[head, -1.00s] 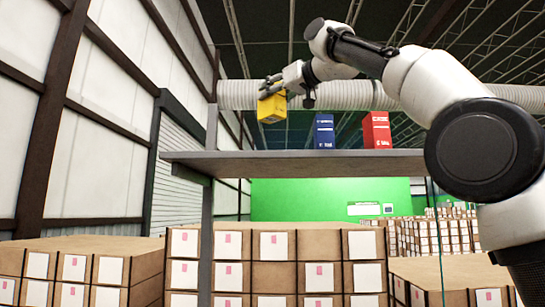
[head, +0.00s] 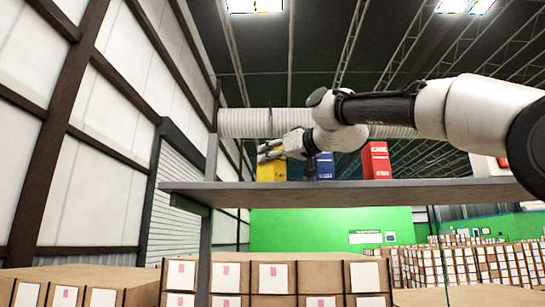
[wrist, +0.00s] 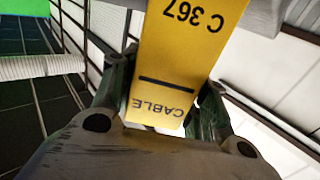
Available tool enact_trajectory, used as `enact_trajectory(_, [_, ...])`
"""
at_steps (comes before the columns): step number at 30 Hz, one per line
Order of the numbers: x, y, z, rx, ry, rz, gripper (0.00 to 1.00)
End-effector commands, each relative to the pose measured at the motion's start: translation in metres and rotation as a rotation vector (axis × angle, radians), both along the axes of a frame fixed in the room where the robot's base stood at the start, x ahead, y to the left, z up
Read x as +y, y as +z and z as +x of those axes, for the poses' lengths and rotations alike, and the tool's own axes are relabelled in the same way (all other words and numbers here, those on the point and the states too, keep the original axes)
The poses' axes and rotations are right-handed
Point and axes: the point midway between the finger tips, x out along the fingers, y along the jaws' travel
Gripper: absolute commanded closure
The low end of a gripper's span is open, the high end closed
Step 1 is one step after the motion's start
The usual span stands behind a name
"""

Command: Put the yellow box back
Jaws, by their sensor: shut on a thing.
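The yellow box (head: 272,170) is upright at the left end of the raised grey shelf (head: 330,194). Its lower edge meets the shelf's front edge in the head view; I cannot tell whether it rests on the board. My gripper (head: 268,153) is shut on the box's upper part. In the wrist view the yellow box (wrist: 180,65) sits between the two fingers, with the printed words "CABLE" and "C 367" upside down. A blue box (head: 325,166) and a red box (head: 376,161) stand to its right on the shelf.
A white and red thing (head: 488,165) shows at the shelf's right, partly behind my arm. A wide pale duct (head: 245,122) runs behind the shelf. Stacked cartons (head: 270,276) stand below. A gap shows between the blue and red boxes.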

Motion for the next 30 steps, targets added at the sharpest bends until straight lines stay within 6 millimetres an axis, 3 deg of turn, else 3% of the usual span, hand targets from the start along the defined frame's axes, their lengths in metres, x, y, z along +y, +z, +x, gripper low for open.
enact_trajectory(4, [0.0, -0.001, 0.0, 0.0, 0.0, 0.0, 0.83])
enact_trajectory(5, [0.0, -0.002, 0.0, 0.001, 0.0, -0.001, 0.54])
enact_trajectory(8, [0.0, -0.002, 0.0, 0.001, 0.0, -0.001, 0.36])
enact_trajectory(20, [-0.002, 0.001, -0.002, 0.0, 0.0, 0.0, 0.34])
enact_trajectory(30, [-0.049, 0.002, -0.052, 0.0, -0.002, 0.001, 0.34])
